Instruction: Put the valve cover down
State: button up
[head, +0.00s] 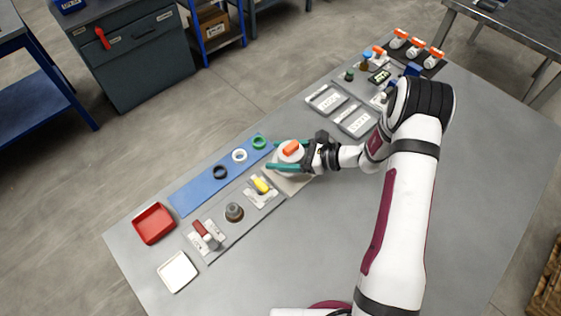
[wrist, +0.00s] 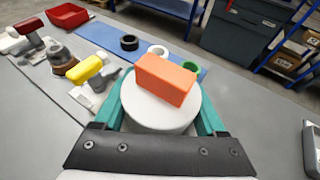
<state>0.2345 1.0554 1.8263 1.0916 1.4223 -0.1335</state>
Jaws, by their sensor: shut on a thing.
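The valve cover, a white round body (wrist: 160,110) with an orange block-shaped handle (wrist: 166,79) on top, sits between the two teal fingers of my gripper (wrist: 166,105). The gripper is shut on it, one finger on each side of the white body. In the head view the orange handle (head: 291,148) shows upright between the fingers of my gripper (head: 284,154). A pale plate (head: 291,185) shows partly beneath the gripper. I cannot tell whether the cover touches it.
A blue mat (head: 190,196) carries black, white and green rings. Beside it stand a yellow-handled valve (head: 261,185), a grey-brown fitting (head: 234,212) and a red-handled valve (head: 205,233). A red tray (head: 153,224) and a white tray (head: 178,272) lie left.

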jog(key=shift+f, duration=1.85)
jog(key=shift+f, duration=0.1)
